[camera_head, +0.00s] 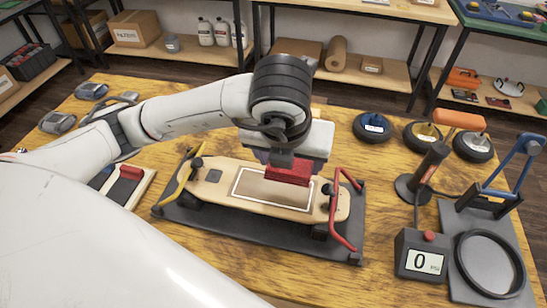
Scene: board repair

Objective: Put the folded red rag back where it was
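The folded red rag (288,173) is at the fingertips of my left gripper (283,160). The gripper appears shut on it, and the wrist above hides part of the fingers. The rag is over the far right part of a wooden skateboard deck (220,184), near a white-outlined rectangle (262,203) marked on the deck. I cannot tell whether the rag touches the deck. My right gripper is not in view.
The deck lies on a dark mat (190,219) between a yellow clamp (182,172) and a red clamp (334,222). To the left is a pale tray (143,187) with dark and red pieces.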

